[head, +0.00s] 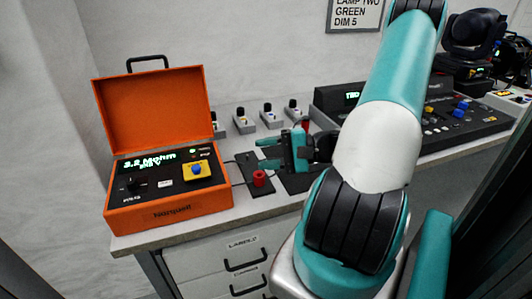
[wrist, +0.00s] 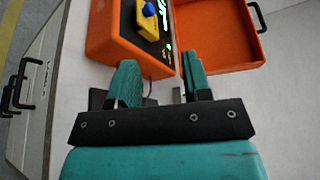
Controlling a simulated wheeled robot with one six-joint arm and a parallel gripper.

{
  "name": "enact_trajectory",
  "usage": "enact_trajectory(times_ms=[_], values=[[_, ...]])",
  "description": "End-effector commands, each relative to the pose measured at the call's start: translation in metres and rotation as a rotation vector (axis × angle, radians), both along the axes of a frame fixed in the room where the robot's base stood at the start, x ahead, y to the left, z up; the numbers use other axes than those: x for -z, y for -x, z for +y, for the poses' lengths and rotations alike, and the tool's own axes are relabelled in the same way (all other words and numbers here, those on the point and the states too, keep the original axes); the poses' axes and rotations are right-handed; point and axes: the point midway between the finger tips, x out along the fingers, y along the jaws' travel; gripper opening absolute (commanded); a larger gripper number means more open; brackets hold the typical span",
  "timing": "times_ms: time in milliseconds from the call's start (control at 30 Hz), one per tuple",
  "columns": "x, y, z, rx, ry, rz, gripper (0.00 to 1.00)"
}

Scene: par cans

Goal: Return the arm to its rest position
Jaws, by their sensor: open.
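My arm reaches over the bench in the head view, with my gripper (head: 270,154) low above the bench top to the right of the orange tester case. The gripper also shows in the wrist view (wrist: 158,75), its two teal fingers apart with nothing between them. The orange case (head: 160,217) stands with its lid open and a lit green display. It also shows in the wrist view (wrist: 107,44), beyond the fingertips.
A red knob or post (head: 259,178) on a dark plate sits just below my gripper. Several small grey boxes (head: 268,117) line the back of the bench. A dark console (head: 465,125) and a black stage light (head: 472,38) stand at the right. Drawers (head: 225,262) front the bench.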

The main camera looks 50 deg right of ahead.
Motion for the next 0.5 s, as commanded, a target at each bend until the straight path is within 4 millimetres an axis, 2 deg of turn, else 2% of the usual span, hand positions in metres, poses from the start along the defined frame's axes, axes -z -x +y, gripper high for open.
enact_trajectory(times_ms=[367, 467, 500], values=[[-0.001, -0.001, 0.002, -0.01, 0.004, 0.002, 0.45], [-0.005, -0.007, 0.015, -0.079, 0.042, 0.017, 0.45], [-0.009, -0.011, 0.024, -0.131, 0.07, 0.028, 0.45]])
